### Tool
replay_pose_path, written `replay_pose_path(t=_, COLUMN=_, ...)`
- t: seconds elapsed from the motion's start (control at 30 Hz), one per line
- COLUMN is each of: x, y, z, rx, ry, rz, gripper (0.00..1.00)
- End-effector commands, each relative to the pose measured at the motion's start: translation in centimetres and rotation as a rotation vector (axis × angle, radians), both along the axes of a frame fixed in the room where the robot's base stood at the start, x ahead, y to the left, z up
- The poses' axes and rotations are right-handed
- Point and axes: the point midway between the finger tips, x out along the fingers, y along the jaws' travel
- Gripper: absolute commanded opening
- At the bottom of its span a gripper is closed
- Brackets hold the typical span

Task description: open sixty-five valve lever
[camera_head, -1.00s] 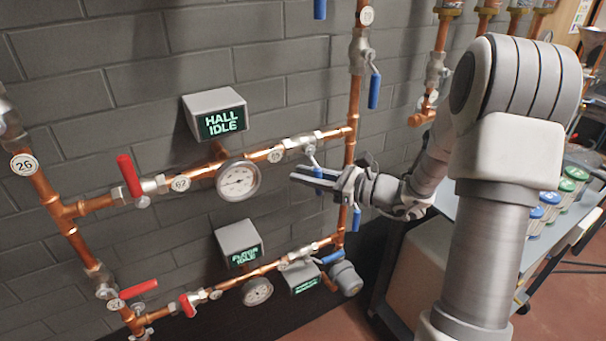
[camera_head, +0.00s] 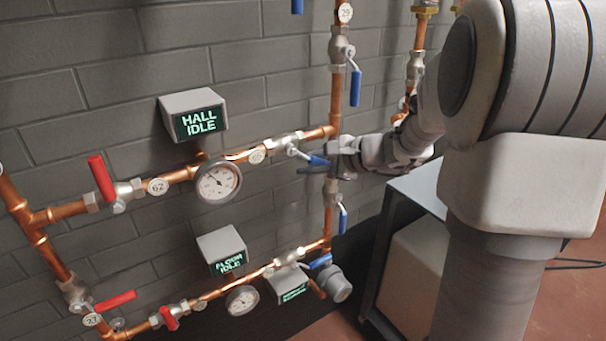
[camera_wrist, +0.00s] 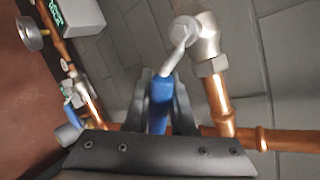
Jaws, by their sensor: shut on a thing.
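The valve (camera_head: 284,143) sits on the upper copper pipe beside a small round tag (camera_head: 257,156) whose number is too small to read surely. Its blue lever (camera_head: 317,160) slants right and slightly down from the valve, at an angle to the pipe. In the wrist view the blue grip (camera_wrist: 159,112) lies between the fingers, with its metal shank (camera_wrist: 178,52) reaching up to the valve body (camera_wrist: 205,45). My gripper (camera_head: 325,166) is shut on the lever; it also shows in the wrist view (camera_wrist: 161,95). The fingers hide part of the blue grip.
A HALL IDLE display (camera_head: 195,115) and a gauge (camera_head: 218,183) are left of the valve. Blue levers hang above (camera_head: 355,87) and below (camera_head: 342,219) my gripper. A lower pipe carries a FLOOR IDLE display (camera_head: 222,250). A cart (camera_head: 418,205) stands at the right.

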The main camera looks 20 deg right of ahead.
Motion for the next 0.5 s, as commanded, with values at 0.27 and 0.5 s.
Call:
replay_pose_path(t=0.27, x=0.23, y=-0.68, z=0.58, rx=-0.129, ry=-0.045, rz=-0.003, gripper=0.00)
replay_pose_path(t=0.5, x=0.28, y=-0.90, z=0.89, rx=-0.172, ry=-0.058, rz=-0.004, gripper=0.00)
